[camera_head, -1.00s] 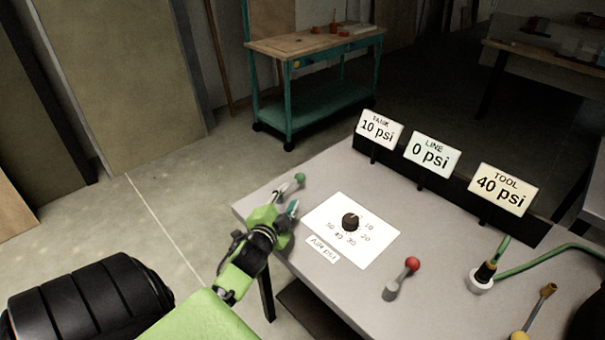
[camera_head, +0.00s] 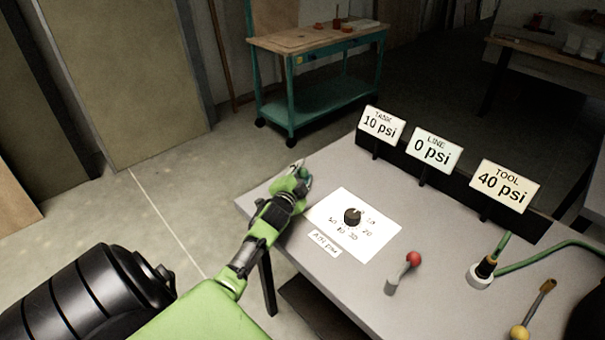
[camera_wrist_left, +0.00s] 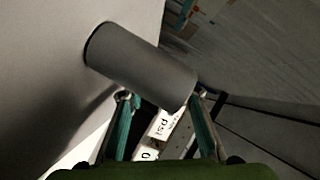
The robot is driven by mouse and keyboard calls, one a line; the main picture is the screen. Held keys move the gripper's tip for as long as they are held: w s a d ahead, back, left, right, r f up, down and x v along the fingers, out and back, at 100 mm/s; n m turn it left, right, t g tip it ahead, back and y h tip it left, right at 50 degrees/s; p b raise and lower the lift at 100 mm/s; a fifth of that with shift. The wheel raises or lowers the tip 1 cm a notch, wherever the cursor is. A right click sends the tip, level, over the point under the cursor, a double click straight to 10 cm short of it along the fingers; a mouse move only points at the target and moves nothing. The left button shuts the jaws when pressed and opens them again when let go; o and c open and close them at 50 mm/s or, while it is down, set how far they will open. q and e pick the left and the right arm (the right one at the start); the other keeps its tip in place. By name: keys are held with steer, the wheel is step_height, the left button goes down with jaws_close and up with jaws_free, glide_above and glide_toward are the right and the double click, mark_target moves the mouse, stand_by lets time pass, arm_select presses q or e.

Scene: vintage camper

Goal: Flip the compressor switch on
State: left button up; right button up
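The compressor switch, a lever on a grey cylindrical base, is at the table's left corner; in the head view my left gripper mostly covers it. In the left wrist view its grey cylinder (camera_wrist_left: 142,66) lies slanted across the tips of my left gripper (camera_wrist_left: 162,97). The teal fingers are spread apart, and I cannot tell whether they touch it. In the head view my left gripper (camera_head: 299,176) is over that corner. My right gripper is not in view.
The table (camera_head: 350,290) also holds a white dial plate (camera_head: 372,238), a red-knobbed lever (camera_head: 412,260), a hose fitting (camera_head: 482,275) and a yellow-knobbed lever (camera_head: 520,331). Signs at the back read tank 10 psi (camera_head: 382,124), line 0 psi (camera_head: 435,151), tool 40 psi (camera_head: 507,186). A teal cart (camera_head: 315,100) stands behind.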

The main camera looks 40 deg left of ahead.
arm_select(q)
steer(key=shift+c, duration=0.3)
jaws_close()
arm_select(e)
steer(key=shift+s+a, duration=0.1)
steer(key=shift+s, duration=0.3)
